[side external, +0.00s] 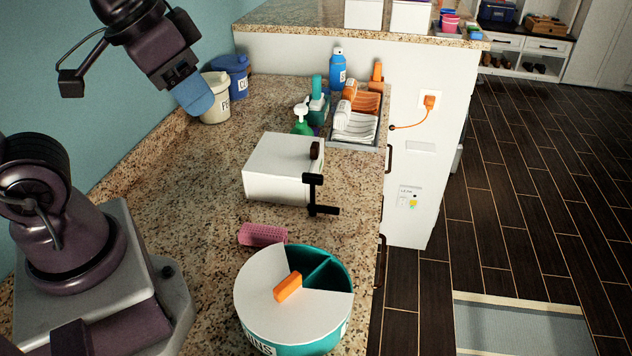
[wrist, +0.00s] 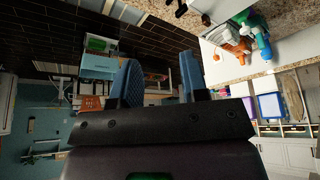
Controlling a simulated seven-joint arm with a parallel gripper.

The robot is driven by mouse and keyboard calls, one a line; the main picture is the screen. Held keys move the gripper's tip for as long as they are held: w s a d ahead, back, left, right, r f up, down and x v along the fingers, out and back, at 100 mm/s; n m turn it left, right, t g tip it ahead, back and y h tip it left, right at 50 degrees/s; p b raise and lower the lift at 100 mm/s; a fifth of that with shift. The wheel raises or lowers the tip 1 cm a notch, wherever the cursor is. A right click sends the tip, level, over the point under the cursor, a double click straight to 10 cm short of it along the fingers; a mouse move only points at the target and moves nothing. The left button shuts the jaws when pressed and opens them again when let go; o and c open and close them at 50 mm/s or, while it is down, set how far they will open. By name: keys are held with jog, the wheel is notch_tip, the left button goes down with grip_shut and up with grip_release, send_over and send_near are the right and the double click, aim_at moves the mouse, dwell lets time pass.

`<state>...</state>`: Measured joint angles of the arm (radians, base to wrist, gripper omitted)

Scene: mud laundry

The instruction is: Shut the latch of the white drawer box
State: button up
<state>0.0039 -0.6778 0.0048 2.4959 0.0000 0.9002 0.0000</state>
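The white drawer box (side external: 278,165) sits on the speckled counter, in the middle of the side view. A dark latch piece (side external: 313,193) with a vertical bar and short arms stands at its right front corner. A smaller dark piece (side external: 315,150) is on its right side near the top. I cannot tell how the latch engages. My gripper (side external: 196,97) is high at the upper left, well away from the box. In the wrist view its two blue fingers (wrist: 160,82) stand apart with nothing between them. The box does not show clearly in the wrist view.
A teal round bin (side external: 313,334) with a white part lid and orange handle stands in front of the box, beside a pink brush (side external: 262,235). Behind are a green pump bottle (side external: 302,120), a grey tray (side external: 356,146), and white (side external: 214,105) and blue (side external: 236,70) tubs. Counter left of the box is clear.

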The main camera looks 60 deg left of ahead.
jog(key=w+a+f+g, duration=0.1)
jog(key=w+f+g, duration=0.25)
jog(key=w, duration=0.45)
jog(key=m+g, duration=0.1)
jog(key=m, duration=0.8)
send_near(313, 174)
notch_tip(313, 174, down, 10)
jog(key=shift+w+r, duration=0.15)
jog(key=shift+c, duration=0.4)
grip_shut()
